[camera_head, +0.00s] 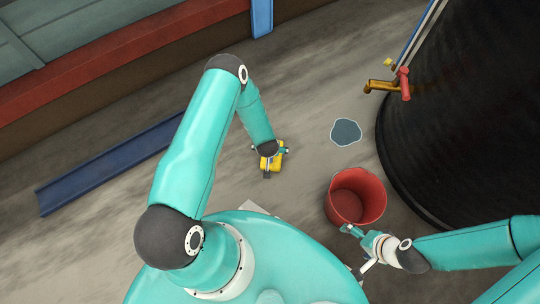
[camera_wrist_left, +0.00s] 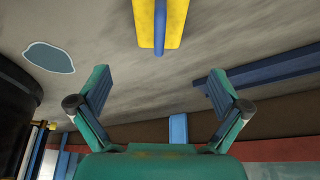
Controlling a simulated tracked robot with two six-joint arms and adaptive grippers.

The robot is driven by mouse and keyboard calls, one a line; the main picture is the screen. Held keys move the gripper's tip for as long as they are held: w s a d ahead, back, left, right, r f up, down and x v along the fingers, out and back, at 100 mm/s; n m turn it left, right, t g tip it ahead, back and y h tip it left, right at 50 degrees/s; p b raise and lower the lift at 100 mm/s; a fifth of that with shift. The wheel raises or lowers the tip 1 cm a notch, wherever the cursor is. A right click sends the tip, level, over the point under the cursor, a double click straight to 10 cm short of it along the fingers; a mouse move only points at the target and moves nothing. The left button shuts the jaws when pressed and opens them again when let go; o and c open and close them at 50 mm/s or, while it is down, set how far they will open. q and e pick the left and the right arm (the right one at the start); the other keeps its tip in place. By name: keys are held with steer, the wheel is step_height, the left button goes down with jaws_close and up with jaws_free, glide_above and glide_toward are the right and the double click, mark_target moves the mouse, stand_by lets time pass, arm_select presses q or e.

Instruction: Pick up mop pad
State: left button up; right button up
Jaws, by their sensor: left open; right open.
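A small yellow block with a blue strip along its middle, which I take for the mop pad (camera_head: 277,162), lies on the concrete floor near the centre of the head view. My left gripper (camera_head: 271,150) is at it and partly covers it there. In the left wrist view the yellow pad (camera_wrist_left: 174,22) shows at the top edge, cut off, beyond the spread fingertips of the left gripper (camera_wrist_left: 156,74). Those fingers are open with nothing between them. My right gripper (camera_head: 357,248) is open and empty, beside the lower rim of a red bucket.
The red bucket (camera_head: 374,205) stands right of the pad. A blue-grey patch (camera_head: 346,132) lies on the floor above it. A large black ribbed cylinder (camera_head: 450,120) with a red and yellow valve (camera_head: 400,84) fills the right. A blue channel (camera_head: 110,165) lies at left.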

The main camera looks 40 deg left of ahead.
arm_select(q)
steer(key=b+x, duration=0.4)
steer(key=x, duration=0.6)
steer(key=shift+f, duration=0.4)
steer(key=f+b, duration=0.2)
steer(key=f, duration=0.2)
steer(key=shift+w+f+b, duration=0.1)
steer(key=shift+w+b, duration=0.25)
steer(key=shift+b, duration=0.05)
steer(key=shift+w+a+f, duration=0.15)
steer(key=shift+w+f, duration=0.1)
steer(key=shift+f, duration=0.2)
steer(key=shift+c, duration=0.3)
steer(key=shift+r, duration=0.1)
steer(key=c, duration=0.8)
steer(key=shift+o, duration=0.2)
